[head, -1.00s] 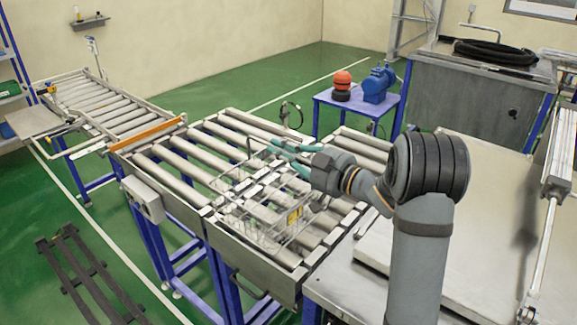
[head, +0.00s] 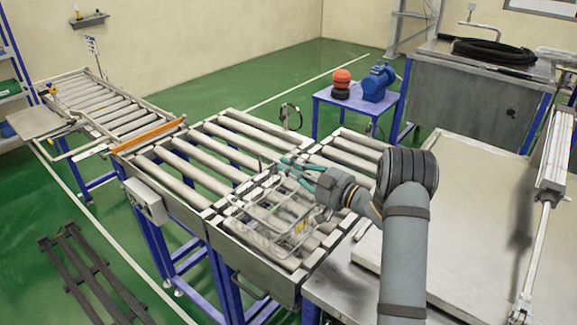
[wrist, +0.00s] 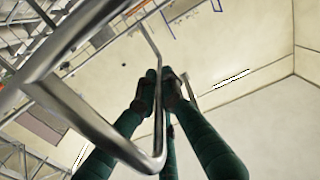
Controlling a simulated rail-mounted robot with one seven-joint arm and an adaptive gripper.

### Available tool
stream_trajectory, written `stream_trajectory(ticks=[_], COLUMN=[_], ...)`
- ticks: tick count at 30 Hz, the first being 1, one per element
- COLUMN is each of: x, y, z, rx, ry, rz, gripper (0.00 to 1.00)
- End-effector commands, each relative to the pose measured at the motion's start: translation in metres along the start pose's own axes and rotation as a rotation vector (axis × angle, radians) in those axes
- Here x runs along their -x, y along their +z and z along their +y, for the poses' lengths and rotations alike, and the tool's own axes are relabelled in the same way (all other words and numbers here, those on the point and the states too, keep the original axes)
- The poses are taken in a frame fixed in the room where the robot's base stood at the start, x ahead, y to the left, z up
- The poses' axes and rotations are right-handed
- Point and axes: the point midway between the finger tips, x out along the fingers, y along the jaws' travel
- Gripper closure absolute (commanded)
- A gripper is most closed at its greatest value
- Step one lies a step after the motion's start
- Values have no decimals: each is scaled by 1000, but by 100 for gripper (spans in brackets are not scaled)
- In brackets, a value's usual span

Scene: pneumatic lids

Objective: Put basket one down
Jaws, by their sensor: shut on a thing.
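The wire basket (head: 262,238), thin shiny metal with a small yellow tag, is over the near section of the roller conveyor in the head view. I cannot tell whether its base touches the rollers. My gripper (head: 284,166), with green fingers, is at the basket's upper far side. In the wrist view, my gripper (wrist: 160,80) is shut on the basket's bent metal handle (wrist: 157,140), which passes between the fingers. The handle's grip point is small and partly hidden in the head view.
The roller conveyor (head: 172,182) has bare rollers to the left. An orange bar (head: 150,136) crosses its far-left end. A steel table (head: 460,230) is at right. A blue stand (head: 355,106) with an orange-black object and a blue motor is behind.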

Motion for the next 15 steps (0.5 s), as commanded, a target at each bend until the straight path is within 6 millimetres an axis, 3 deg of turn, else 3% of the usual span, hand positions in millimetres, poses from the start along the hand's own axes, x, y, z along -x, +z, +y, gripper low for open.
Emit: stream_trajectory(ticks=[5, 6, 15], x=[0, 0, 0], y=[0, 1, 1], z=[0, 0, 0], rx=[2, -1, -1], ry=[1, 0, 0], rz=[2, -1, -1], gripper=[100, 91, 74])
